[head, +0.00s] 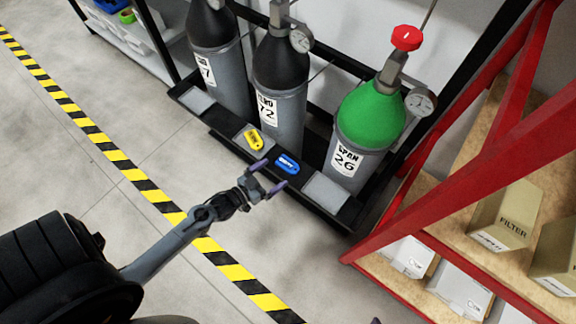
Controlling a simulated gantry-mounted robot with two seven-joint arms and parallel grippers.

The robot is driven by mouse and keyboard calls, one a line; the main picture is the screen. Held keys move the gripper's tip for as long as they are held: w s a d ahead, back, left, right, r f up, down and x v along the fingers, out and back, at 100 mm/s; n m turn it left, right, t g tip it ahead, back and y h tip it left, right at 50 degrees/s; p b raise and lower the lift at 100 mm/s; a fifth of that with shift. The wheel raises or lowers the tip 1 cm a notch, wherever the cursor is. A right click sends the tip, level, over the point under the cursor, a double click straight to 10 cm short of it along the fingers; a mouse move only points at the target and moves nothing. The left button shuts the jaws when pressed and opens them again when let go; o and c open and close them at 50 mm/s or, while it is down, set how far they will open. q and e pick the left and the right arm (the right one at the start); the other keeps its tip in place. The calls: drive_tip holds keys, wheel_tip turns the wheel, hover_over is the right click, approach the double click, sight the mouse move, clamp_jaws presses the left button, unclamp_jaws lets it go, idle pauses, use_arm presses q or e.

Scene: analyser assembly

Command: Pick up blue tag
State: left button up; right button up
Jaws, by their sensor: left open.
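The blue tag (287,164) lies on the front ledge of the gas cylinder rack, in front of the gap between the middle cylinder and the green-topped one. My left gripper (268,177) is open, its two purple-tipped fingers pointing towards the rack. It is empty. In the picture, the fingertips are just left of and below the blue tag; I cannot tell how far above the ledge they are. The tag does not appear to be between the fingers.
A yellow tag (253,139) lies left of the blue one on the ledge. Grey cylinders (279,108) stand behind, with a green-topped one (370,116) at right. A red shelf frame (455,205) with filter boxes (505,215) bounds the right. Floor at left is clear beyond the striped tape (120,160).

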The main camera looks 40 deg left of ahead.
sight(287, 165)
use_arm(q)
drive_tip(key=shift+w+d+f+b, duration=0.1)
drive_tip(key=shift+w+f+b, duration=0.15)
drive_tip(key=shift+w+b, duration=0.1)
drive_tip(key=b+x, duration=0.2)
drive_tip(key=x, duration=0.2)
drive_tip(key=shift+b, duration=0.35)
drive_tip(key=shift+w, duration=0.4)
drive_tip(key=shift+s, duration=0.15)
drive_tip(key=shift+c, duration=0.8)
drive_tip(key=c, duration=0.5)
drive_tip(key=shift+c, duration=0.2)
drive_tip(key=shift+r, duration=0.15)
